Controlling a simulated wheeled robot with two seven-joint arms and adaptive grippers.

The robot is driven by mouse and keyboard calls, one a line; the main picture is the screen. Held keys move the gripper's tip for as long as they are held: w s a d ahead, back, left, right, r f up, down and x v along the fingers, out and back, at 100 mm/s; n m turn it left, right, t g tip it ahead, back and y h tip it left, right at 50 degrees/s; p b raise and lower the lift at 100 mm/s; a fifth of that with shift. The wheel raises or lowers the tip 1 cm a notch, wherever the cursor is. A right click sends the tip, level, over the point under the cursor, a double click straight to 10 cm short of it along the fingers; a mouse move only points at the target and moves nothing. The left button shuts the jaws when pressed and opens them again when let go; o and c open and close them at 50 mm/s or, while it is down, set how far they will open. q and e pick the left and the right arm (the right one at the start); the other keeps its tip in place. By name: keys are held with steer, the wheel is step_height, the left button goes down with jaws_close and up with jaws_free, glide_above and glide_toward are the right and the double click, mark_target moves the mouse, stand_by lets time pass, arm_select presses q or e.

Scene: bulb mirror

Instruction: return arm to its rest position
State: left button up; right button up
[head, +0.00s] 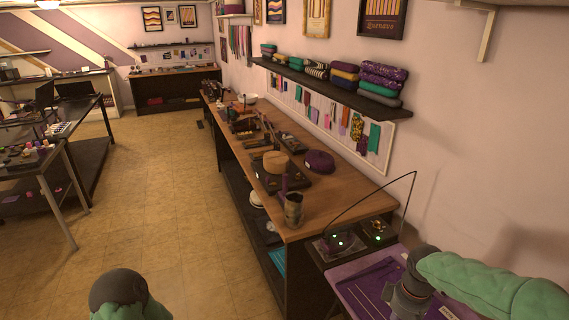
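My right arm (491,283) comes in from the right in the head view, with a green cover and a dark grey joint (424,262). It bends down over a purple surface and leaves the picture at the bottom edge; no fingers of the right gripper show. Part of my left arm (119,291), dark grey and green and rounded, shows at the bottom left over the floor. The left gripper is not in the picture. I cannot see whether either hand holds anything.
The purple surface (365,290) at lower right bears thin gold strips. Beside it are small devices with green lights (378,238) and a thin curved cable. A long wooden workbench (330,195) with hats and tools runs along the wall. The tiled floor (165,190) left of it is clear.

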steer(key=s+a+f+m+y, duration=0.1)
steer(key=a+f+m+y, duration=0.1)
steer(key=a+f, duration=0.6)
steer(key=s+a+f+m+y, duration=0.15)
steer(key=a+f, duration=0.25)
steer(key=f, duration=0.8)
steer(key=s+a+f+m, duration=0.5)
steer(key=s+a+f, duration=0.1)
steer(key=s+f, duration=0.5)
steer(key=shift+a, duration=0.2)
